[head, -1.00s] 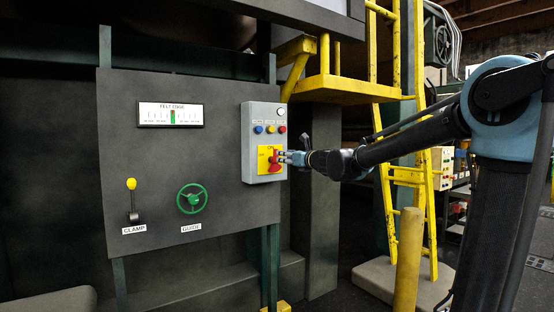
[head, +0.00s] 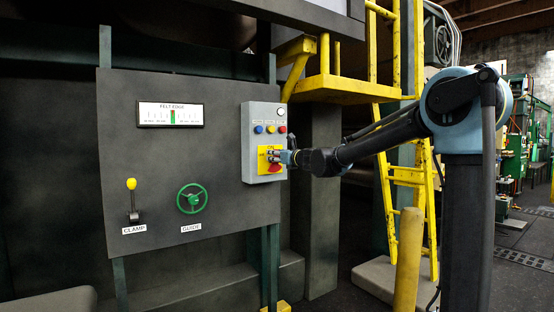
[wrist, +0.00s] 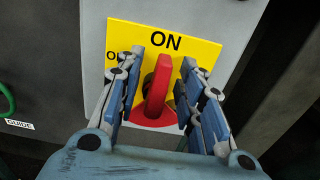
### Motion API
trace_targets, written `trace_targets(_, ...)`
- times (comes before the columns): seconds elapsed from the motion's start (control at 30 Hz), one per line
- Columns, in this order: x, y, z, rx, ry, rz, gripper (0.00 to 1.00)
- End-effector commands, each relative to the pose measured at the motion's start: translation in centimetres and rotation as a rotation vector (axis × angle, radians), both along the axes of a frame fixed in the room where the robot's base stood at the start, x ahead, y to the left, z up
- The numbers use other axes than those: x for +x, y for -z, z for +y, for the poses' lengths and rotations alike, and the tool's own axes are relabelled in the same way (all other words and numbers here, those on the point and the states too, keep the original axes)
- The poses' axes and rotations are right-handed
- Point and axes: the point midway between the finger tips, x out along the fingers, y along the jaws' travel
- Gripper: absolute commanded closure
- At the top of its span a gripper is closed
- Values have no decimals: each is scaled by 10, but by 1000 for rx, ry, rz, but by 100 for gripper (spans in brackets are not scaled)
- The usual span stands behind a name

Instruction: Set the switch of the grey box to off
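The grey box (head: 250,112) is fixed to the right side of the dark panel. Its yellow switch plate (wrist: 205,48) reads ON at the top in the wrist view; a second label at the left is partly hidden by a finger. The red switch handle (wrist: 158,88) stands nearly upright, its top toward ON. My gripper (wrist: 163,62) has one finger on each side of the handle, with visible gaps, so it is open around it. In the head view my gripper (head: 277,157) is at the switch and hides part of it.
The panel (head: 215,150) also carries a yellow-knobbed clamp lever (head: 132,200) and a green guide wheel (head: 192,198). A yellow post (head: 408,255) and yellow ladder (head: 430,200) stand right of the panel, below my arm.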

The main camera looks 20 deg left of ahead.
Motion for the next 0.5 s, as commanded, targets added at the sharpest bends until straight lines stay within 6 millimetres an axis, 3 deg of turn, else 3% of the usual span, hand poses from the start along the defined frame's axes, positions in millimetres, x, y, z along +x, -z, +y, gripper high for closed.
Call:
trace_targets(0.03, 0, 0, 0, 0, 0, 0, 67)
trace_targets(0.17, 0, 0, 0, 0, 0, 0, 97)
trace_targets(0.2, 0, 0, 0, 0, 0, 0, 100)
trace_targets(0.5, 0, 0, 0, -7, 1, -8, 100)
